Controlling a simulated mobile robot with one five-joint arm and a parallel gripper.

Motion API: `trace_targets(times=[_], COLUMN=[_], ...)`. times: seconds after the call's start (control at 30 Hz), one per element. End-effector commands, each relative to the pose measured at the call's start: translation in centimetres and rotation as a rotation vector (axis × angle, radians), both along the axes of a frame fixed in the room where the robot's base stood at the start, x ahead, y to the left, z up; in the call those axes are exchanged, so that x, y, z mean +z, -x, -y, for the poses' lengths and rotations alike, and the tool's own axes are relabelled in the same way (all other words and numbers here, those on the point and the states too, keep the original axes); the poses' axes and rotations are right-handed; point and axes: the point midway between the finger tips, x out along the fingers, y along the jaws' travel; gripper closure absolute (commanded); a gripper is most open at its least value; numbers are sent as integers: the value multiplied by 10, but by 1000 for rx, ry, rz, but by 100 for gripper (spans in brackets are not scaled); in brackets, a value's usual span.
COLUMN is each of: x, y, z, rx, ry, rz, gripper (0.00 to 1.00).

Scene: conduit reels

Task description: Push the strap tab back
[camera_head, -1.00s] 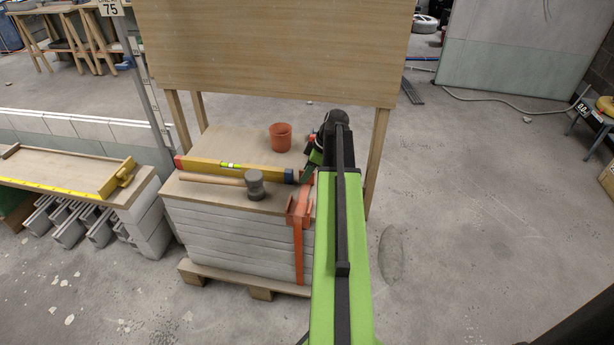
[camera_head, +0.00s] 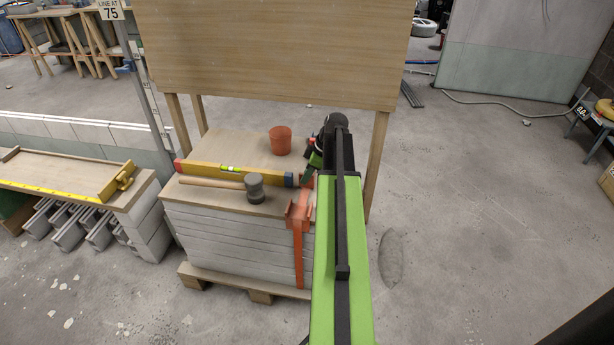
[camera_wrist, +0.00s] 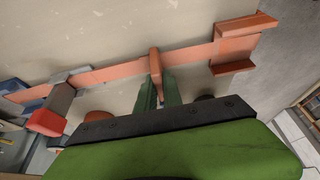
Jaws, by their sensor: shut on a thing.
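The orange strap (camera_head: 299,255) hangs down the front of the stack of pale slabs, with an orange bracket (camera_head: 297,211) near the top edge. In the wrist view the strap (camera_wrist: 104,73) runs across the picture to the bracket (camera_wrist: 238,46) at right. The upright strap tab (camera_wrist: 155,62) stands out from the strap in the middle. My gripper (camera_wrist: 158,92) is shut on the tab, with a green finger on each side of it. In the head view my gripper (camera_head: 309,173) is at the stack's right side, largely hidden by my arm.
On the board (camera_head: 222,146) topping the stack lie a yellow level (camera_head: 215,170), a mallet (camera_head: 254,187) and an orange pot (camera_head: 280,140). A large wooden panel (camera_head: 275,50) on legs stands behind. Open floor (camera_head: 450,220) lies to the right.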

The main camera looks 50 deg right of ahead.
Motion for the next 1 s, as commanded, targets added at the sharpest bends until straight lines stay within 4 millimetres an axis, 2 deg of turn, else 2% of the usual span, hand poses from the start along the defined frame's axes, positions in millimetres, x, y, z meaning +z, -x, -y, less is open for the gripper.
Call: trace_targets(times=[0.77,0.87,1.0], x=[0,0,0], y=[-1,-5,-18], z=[0,6,28], rx=[0,0,0], ry=[0,0,1], rz=[0,0,0], gripper=[100,100,100])
